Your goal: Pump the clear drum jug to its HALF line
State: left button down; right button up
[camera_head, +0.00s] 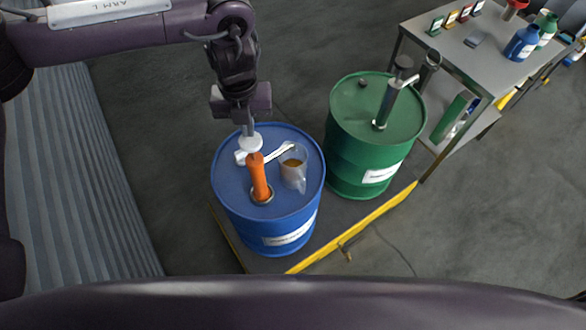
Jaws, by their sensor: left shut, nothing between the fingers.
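The clear jug (298,178) stands on top of the blue drum (226,182), with an amber-brown liquid in it. Its marked lines are too small to read, so I cannot tell the level against the HALF line. An orange drum pump (260,180) rises from the drum top left of the jug. Its white spout (279,152) reaches to the jug's mouth. A white round pump head (249,144) sits at the top. My left gripper (245,128) points down, shut and empty, right over the pump head; I cannot tell if they touch. My right gripper is out of view.
A green drum (350,135) with a grey metal pump (387,103) stands to the right. A metal table (455,62) with bottles and small cards is at upper right. A yellow-edged platform (330,252) lies under the drums. A ribbed grey panel (75,180) is at left.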

pick_arm(q)
notch_tip(320, 180, up, 5)
jog(key=p, duration=0.3)
dwell(0.5)
